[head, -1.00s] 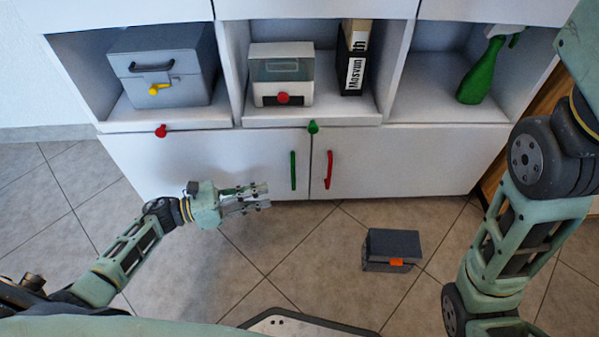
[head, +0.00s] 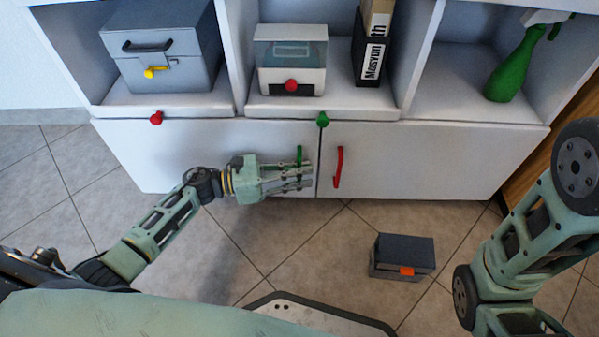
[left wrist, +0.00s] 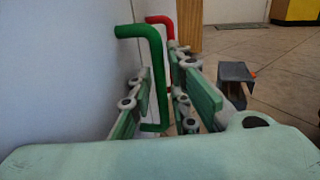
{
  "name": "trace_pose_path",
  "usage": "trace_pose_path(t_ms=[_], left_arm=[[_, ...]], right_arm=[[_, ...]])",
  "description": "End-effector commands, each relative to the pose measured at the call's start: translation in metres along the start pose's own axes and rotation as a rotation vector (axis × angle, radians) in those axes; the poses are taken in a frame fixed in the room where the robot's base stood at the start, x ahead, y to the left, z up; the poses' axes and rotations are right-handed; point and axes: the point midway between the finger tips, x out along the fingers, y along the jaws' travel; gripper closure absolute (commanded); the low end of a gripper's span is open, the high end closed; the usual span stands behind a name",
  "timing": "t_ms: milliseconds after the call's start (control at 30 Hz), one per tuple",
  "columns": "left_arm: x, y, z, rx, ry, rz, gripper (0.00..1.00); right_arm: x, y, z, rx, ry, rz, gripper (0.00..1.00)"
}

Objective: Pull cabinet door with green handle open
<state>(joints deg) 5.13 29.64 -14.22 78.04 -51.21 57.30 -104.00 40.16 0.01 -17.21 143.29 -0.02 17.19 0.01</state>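The green handle (head: 299,155) is on the left door (head: 160,160) of the low white cabinet, which is closed. My left gripper (head: 300,176) is at this handle and covers most of it in the head view. In the left wrist view the green handle (left wrist: 155,62) stands upright between the fingers of my left gripper (left wrist: 165,100). The fingers are apart, one on each side of the handle. I cannot tell whether either finger touches it. My right gripper is out of view.
A red handle (head: 338,167) is on the closed right door, close to the green one. A dark grey toolbox (head: 404,250) lies on the tiled floor to the right. Red (head: 156,118) and green (head: 323,119) knobs sit above the doors. Floor left of the toolbox is clear.

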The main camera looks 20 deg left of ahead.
Motion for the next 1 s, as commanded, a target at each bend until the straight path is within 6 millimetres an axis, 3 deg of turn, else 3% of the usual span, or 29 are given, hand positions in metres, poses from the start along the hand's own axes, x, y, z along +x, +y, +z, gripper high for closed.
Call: trace_pose_path(t_ms=[167,367,1000], left_arm=[[0.0002,-0.0001,0.0004,0.000,0.000,0.000,0.83],[0.0000,-0.0001,0.0002,0.000,0.000,0.000,1.00],[-0.0022,-0.0058,-0.0001,0.000,0.001,-0.012,1.00]], right_arm=[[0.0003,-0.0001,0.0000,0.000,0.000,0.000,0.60],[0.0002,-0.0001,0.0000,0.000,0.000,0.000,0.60],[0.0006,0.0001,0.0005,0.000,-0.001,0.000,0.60]])
